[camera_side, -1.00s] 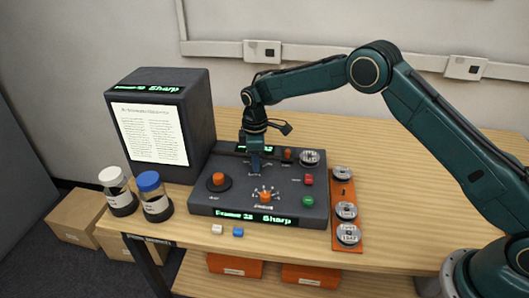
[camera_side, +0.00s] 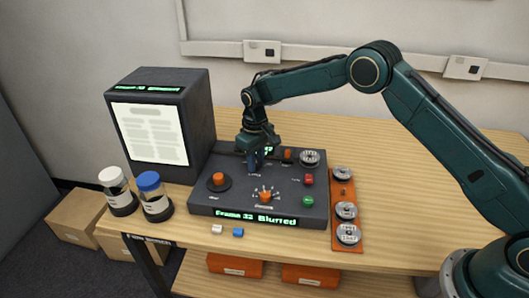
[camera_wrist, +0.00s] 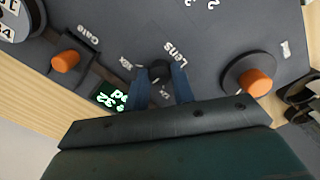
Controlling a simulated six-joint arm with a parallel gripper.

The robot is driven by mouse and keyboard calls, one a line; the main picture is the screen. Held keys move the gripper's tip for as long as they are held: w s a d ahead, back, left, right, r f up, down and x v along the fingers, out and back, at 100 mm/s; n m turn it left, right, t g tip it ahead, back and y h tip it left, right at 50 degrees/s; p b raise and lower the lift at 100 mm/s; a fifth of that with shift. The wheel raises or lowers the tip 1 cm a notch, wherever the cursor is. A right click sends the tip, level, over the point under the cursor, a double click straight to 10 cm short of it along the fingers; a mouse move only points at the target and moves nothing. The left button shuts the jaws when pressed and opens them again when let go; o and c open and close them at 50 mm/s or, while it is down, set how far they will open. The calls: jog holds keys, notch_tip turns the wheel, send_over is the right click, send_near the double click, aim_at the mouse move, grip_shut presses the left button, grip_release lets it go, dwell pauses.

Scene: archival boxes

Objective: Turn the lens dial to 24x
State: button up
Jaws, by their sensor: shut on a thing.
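The lens dial (camera_wrist: 158,70) is a small dark knob next to the printed word "Lens" on the grey console (camera_side: 285,185). My gripper (camera_wrist: 159,84) is shut on it, with a blue finger on each side. In the side view my gripper (camera_side: 254,164) reaches down onto the back of the console and hides the dial. Small scale marks show around the dial, one perhaps 30x; the dial's pointer setting is unclear. The front display (camera_side: 256,218) reads "Frame 32 Blurred". The reader screen (camera_side: 148,133) shows a blurred page.
An orange focus-like knob (camera_wrist: 257,83) and the orange gate knob (camera_wrist: 66,61) flank the dial. Red (camera_side: 308,180) and green (camera_side: 307,201) buttons sit at the console's right. Reels lie on an orange strip (camera_side: 343,190). Two jars stand front left. The table's right side is clear.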

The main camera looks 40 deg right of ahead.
dwell(0.4)
jog(key=o, duration=1)
jog(key=shift+r, duration=0.15)
notch_tip(320, 180, up, 14)
jog(key=shift+f, duration=0.2)
jog(key=shift+r, duration=0.1)
